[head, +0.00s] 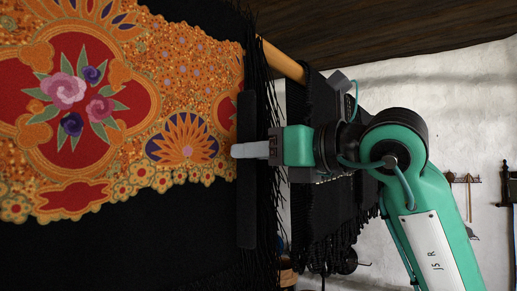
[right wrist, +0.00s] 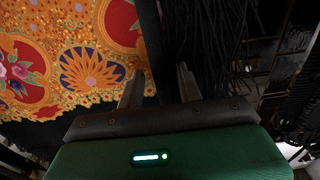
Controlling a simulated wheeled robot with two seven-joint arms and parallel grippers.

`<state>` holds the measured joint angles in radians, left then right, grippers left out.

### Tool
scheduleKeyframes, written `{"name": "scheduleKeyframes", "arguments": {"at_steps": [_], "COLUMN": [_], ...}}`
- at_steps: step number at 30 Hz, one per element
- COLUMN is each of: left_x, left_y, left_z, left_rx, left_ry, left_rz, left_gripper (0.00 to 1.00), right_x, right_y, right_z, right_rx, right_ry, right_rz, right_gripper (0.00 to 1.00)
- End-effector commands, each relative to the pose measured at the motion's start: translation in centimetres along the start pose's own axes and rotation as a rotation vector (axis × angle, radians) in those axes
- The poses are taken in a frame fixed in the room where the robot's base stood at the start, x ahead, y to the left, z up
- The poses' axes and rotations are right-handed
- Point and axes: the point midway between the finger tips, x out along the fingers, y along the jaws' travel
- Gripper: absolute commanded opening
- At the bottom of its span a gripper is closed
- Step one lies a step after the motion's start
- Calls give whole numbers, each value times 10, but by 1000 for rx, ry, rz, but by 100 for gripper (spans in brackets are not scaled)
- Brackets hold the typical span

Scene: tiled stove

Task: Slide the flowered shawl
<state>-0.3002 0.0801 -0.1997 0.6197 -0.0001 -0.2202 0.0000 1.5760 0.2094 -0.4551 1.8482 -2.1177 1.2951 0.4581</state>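The flowered shawl (head: 190,85) hangs at the left of the head view, with an orange and red flowered field, a black border and black fringe. It also shows at the upper left of the right wrist view (right wrist: 85,45). A dark upright strip (head: 246,215) runs along its fringed right edge. My right gripper (head: 236,150) is at this strip, with one pale finger across its front. In the right wrist view its two fingers (right wrist: 160,75) stand apart, with dark material between them; whether they press on it is unclear. My left gripper is not in view.
A wooden pole (head: 282,61) shows above the shawl's right edge. Another black fringed cloth (head: 312,190) hangs behind my right gripper. A dark wooden ceiling (head: 400,25) is above. Tools hang on the white wall (head: 467,110) at the right.

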Motion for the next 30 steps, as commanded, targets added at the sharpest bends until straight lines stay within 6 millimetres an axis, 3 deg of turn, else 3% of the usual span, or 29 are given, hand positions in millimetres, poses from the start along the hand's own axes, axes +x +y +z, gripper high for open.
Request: {"name": "scheduleKeyframes", "arguments": {"at_steps": [1, 6, 7, 14, 21, 29, 30], "left_x": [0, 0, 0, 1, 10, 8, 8], "left_y": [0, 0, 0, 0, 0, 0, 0], "left_z": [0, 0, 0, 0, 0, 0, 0], "left_rx": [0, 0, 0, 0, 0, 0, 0], "left_ry": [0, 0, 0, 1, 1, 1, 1], "left_rz": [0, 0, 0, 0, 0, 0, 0], "left_gripper": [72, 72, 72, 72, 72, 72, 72], "right_x": [0, 0, 0, 0, -1, 0, 0], "right_y": [0, 0, 0, -3, -35, -36, -36], "right_z": [0, 0, 0, 0, -1, 0, 0], "right_rx": [0, 0, 1, 1, 2, 1, 1], "right_ry": [0, 0, 0, 0, -1, -1, -1], "right_rz": [0, 0, 0, -2, -3, -1, -1], "right_gripper": [36, 3, 0, 0, 0, 0, 20]}}
